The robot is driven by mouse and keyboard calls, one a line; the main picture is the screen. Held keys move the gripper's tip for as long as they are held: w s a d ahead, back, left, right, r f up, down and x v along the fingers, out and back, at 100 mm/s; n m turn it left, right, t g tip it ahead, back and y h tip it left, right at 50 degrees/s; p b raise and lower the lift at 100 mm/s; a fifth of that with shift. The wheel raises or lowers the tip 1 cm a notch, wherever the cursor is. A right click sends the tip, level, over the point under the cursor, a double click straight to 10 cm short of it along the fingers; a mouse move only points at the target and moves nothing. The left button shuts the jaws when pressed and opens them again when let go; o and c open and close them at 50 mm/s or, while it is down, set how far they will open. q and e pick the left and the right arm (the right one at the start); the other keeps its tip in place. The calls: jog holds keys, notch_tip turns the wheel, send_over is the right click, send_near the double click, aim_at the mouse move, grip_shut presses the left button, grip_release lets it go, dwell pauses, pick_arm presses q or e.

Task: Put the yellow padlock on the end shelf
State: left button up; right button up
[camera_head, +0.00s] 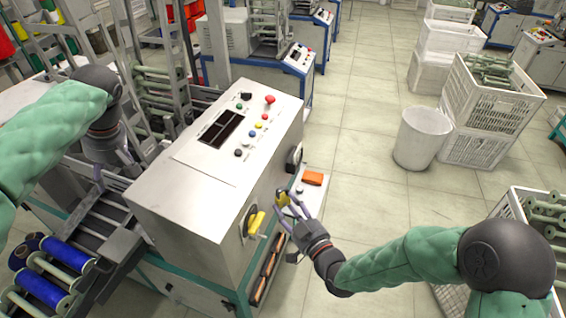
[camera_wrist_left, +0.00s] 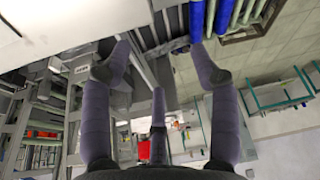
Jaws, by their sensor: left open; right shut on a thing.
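The yellow padlock (camera_head: 282,197) is between the fingers of my right gripper (camera_head: 291,204), beside the end face of the machine cabinet. The fingers partly cover it. The end shelf (camera_head: 322,193) is a narrow pale ledge at that end of the cabinet, just beyond the gripper. I cannot tell whether the padlock touches it. My left gripper (camera_head: 118,172) is over the rails on the far left side of the cabinet. Its spread fingers show in the left wrist view (camera_wrist_left: 160,75), open with nothing between them.
An orange item (camera_head: 313,178) lies on the shelf. A yellow handle (camera_head: 256,222) sticks out of the cabinet's end face, close to my right gripper. The cabinet (camera_head: 190,190) stands between my arms. A white bin (camera_head: 422,140) and crates (camera_head: 490,105) stand right; floor between is clear.

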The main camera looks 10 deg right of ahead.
pick_arm(q)
jog(key=w+d+f+n+h, duration=0.1)
jog(key=w+d+n, duration=0.1)
jog(key=d, duration=0.9)
jog(key=w+d+f+n+h, duration=0.1)
jog(key=w+d, duration=0.2)
jog(key=d, duration=0.8)
jog(key=n+g+h, duration=0.1)
jog(key=n+h, duration=0.1)
jog(key=n, duration=0.1)
send_near(283, 194)
notch_tip(283, 194, down, 11)
jog(key=shift+w+d+r, duration=0.1)
jog(key=shift+d+r, duration=0.05)
jog(key=shift+r, duration=0.05)
grip_shut()
pick_arm(e)
jog(key=o, duration=1.3)
jog(key=shift+o, duration=0.2)
jog(key=shift+d, duration=0.1)
